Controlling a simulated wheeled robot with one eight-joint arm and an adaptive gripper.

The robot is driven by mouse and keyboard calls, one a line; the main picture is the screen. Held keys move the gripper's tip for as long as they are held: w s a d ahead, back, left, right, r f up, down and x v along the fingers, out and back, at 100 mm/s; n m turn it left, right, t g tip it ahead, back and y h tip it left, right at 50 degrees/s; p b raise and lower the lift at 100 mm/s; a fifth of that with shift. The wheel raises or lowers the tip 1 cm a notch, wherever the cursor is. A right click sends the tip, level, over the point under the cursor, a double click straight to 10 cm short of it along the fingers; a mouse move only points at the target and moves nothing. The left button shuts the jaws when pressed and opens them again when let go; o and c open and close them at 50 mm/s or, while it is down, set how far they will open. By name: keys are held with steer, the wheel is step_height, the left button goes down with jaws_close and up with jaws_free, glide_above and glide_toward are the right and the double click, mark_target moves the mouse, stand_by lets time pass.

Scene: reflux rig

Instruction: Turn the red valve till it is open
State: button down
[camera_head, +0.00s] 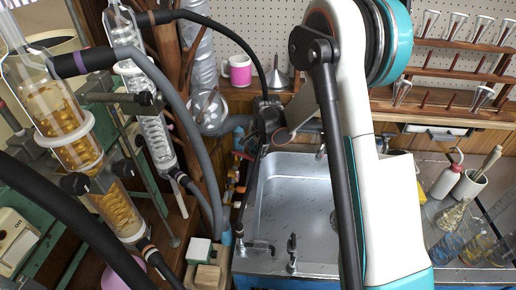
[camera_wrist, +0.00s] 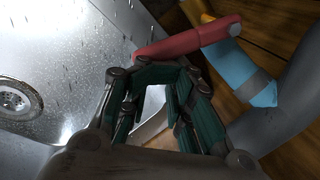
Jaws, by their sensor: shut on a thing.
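The red valve handle (camera_wrist: 188,42) lies across the top middle of the wrist view, beside the sink edge. It slants up to the right and meets a light-blue fitting (camera_wrist: 228,62) near its right end. My gripper (camera_wrist: 165,78) reaches up to the handle from below. Its dark green finger pads are closed on the handle's lower side, and the exact contact is partly hidden by the fingertips. In the head view I cannot clearly make out the red handle or the fingertips.
The steel sink (camera_head: 300,205) lies below, with its drain (camera_wrist: 18,98) at the left of the wrist view. A grey hose (camera_wrist: 290,105) runs close on the right. Glass condensers (camera_head: 75,130) and hoses crowd the left. A pink mug (camera_head: 239,71) stands on the back shelf.

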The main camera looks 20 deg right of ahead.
steer(key=shift+s+a, duration=2.15)
steer(key=shift+a, duration=1.05)
steer(key=shift+w+d+r+p, duration=0.1)
steer(key=shift+d+r+p, duration=0.2)
steer(key=shift+r, duration=0.45)
steer(key=shift+s+d+r+p, duration=0.1)
steer(key=shift+r+p, duration=0.25)
steer(key=shift+r, duration=0.45)
steer(key=shift+w+d+r+p, duration=0.15)
steer(key=shift+r+p, duration=0.2)
steer(key=shift+r, duration=0.4)
steer(key=shift+r, duration=0.1)
steer(key=s+d+r+n+t, duration=0.2)
steer(key=s+r+n, duration=0.5)
steer(key=s+r, duration=0.8)
steer(key=s+r+n+t, duration=0.1)
steer(key=s+r+n, duration=0.1)
steer(key=s+n, duration=0.2)
steer(key=s+d+r+n+t, duration=0.1)
steer(key=s+r+n, duration=0.2)
steer(key=s, duration=0.7)
steer(key=shift+s+d+r+n+h, duration=0.15)
steer(key=shift+s+n+h, duration=0.15)
steer(key=shift+n, duration=0.3)
